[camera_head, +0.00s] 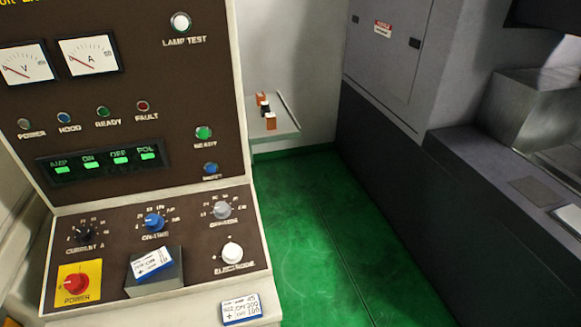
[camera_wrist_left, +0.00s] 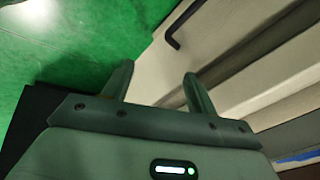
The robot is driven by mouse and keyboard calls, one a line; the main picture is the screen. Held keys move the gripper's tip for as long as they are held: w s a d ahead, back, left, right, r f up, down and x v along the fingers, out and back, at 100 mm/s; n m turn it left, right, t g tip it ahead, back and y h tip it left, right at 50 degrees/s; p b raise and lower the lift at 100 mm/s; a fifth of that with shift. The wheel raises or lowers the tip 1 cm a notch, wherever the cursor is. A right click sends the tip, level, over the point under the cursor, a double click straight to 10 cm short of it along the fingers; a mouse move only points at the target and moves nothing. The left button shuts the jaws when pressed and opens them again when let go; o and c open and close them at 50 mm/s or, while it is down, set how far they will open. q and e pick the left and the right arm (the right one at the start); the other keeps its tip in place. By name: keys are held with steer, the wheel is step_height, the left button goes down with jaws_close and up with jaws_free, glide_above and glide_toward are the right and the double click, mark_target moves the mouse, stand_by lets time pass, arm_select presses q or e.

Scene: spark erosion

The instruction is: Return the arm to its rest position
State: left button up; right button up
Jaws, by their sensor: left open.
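My left gripper (camera_wrist_left: 157,88) shows in the left wrist view. Its two fingers stand apart with nothing between them. Beyond the fingertips are the green floor (camera_wrist_left: 60,45) on the left and pale cabinet fronts (camera_wrist_left: 230,45) with a dark handle (camera_wrist_left: 180,25) on the right. Neither of my arms can be made out for certain in the head view. My right gripper is in no frame.
A control console (camera_head: 150,215) with meters, knobs and lamps stands at the left. Labelled cards lie on its block (camera_head: 153,262) and front edge. A grey machine (camera_head: 420,190) stands at the right. Green floor (camera_head: 320,240) lies open between, and a small shelf (camera_head: 288,118) is behind.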

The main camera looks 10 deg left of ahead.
arm_select(q)
steer(key=s+f+n+g+b, duration=0.1)
steer(key=s+f+b, duration=0.4)
steer(key=f, duration=0.6)
steer(key=s+f+n+g+h+b, duration=0.1)
steer(key=s+f+b, duration=0.4)
steer(key=s+f, duration=0.4)
steer(key=s+f+n+g+b, duration=0.1)
steer(key=s+f+b, duration=0.4)
steer(key=f, duration=1)
steer(key=shift+s+f+g+h, duration=0.2)
steer(key=shift+s+g+h, duration=0.15)
steer(key=shift+s, duration=0.8)
arm_select(e)
step_height(320, 180, down, 18)
steer(key=s, duration=0.1)
steer(key=shift+s+r+g, duration=0.25)
steer(key=shift+s+g, duration=0.05)
steer(key=shift+s, duration=0.05)
